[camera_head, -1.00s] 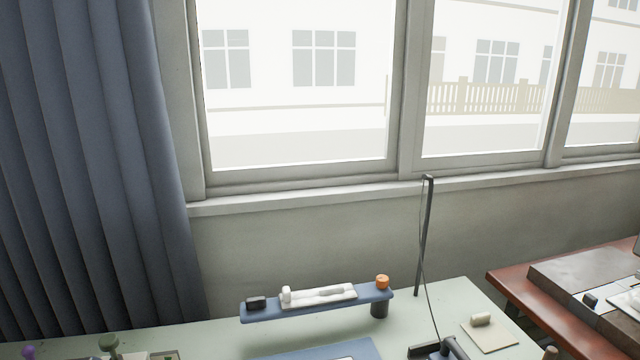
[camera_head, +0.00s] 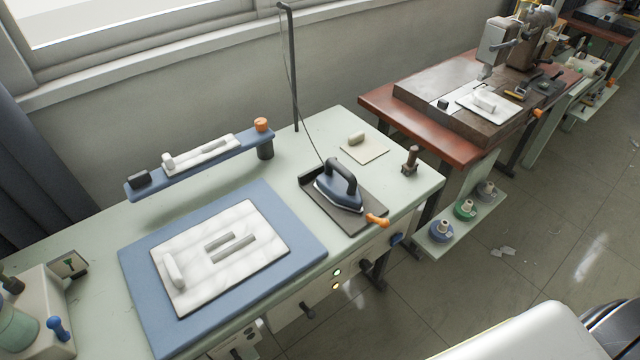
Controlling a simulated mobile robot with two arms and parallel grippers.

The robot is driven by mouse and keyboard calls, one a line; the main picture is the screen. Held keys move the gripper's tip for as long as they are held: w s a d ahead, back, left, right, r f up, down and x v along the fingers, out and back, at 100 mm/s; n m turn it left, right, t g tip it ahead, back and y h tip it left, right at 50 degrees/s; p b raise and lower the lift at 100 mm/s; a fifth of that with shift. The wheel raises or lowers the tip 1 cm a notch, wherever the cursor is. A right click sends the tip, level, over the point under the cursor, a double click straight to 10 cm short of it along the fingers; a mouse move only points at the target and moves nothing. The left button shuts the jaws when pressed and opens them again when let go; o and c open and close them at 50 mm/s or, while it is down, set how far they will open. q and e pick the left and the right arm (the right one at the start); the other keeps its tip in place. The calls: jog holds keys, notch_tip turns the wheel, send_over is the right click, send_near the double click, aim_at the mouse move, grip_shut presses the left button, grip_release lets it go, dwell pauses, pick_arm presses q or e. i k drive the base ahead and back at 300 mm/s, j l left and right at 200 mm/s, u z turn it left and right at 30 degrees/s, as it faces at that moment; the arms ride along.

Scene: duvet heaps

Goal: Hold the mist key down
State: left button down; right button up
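A dark blue steam iron (camera_head: 338,188) with a black handle rests on a dark plate (camera_head: 352,222) at the right part of the pale green table (camera_head: 100,232). A cable runs from it up to a black pole (camera_head: 293,70). An orange knob or lever (camera_head: 377,220) sits at the front corner by the plate. I cannot tell which part is the mist key; no label is readable. Neither of my grippers is in view.
A blue pad (camera_head: 190,334) carries a white quilted piece (camera_head: 183,302). Behind it is a raised blue shelf (camera_head: 152,190). A red-brown table (camera_head: 375,105) with a sewing machine (camera_head: 498,45) stands to the right.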

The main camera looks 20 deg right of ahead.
aim_at(395, 239)
jog(key=z, duration=0.8)
